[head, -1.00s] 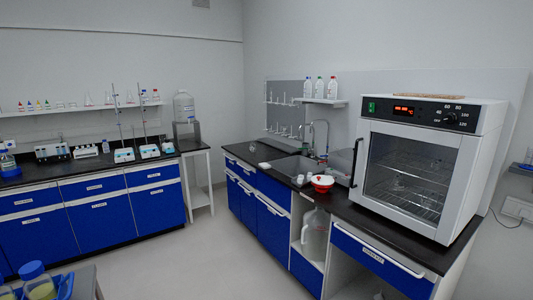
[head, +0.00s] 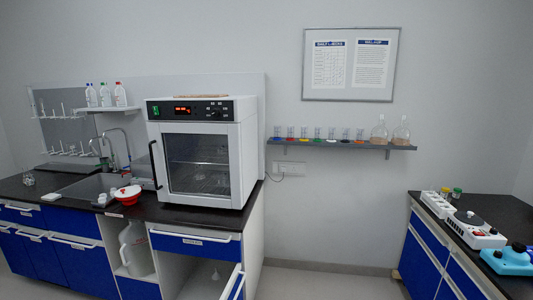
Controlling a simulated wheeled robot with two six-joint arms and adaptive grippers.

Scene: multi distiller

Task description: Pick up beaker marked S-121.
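No label reading S-121 can be made out in the head view. A small clear glass vessel (head: 28,179), perhaps a beaker, stands at the left end of the black counter; any marking on it is too small to read. Several small glass vessels (head: 317,134) with coloured bases or contents stand in a row on the grey wall shelf (head: 340,144), with two larger flasks (head: 379,131) at its right end. Whether any of these is the marked beaker, I cannot tell. Neither of my grippers is in view.
A white oven (head: 203,152) with a closed glass door stands on the left counter, beside a red bowl (head: 127,195) and a sink (head: 88,187). A lower cabinet door (head: 232,284) stands open. A right bench (head: 455,218) holds devices. Floor shows between the benches.

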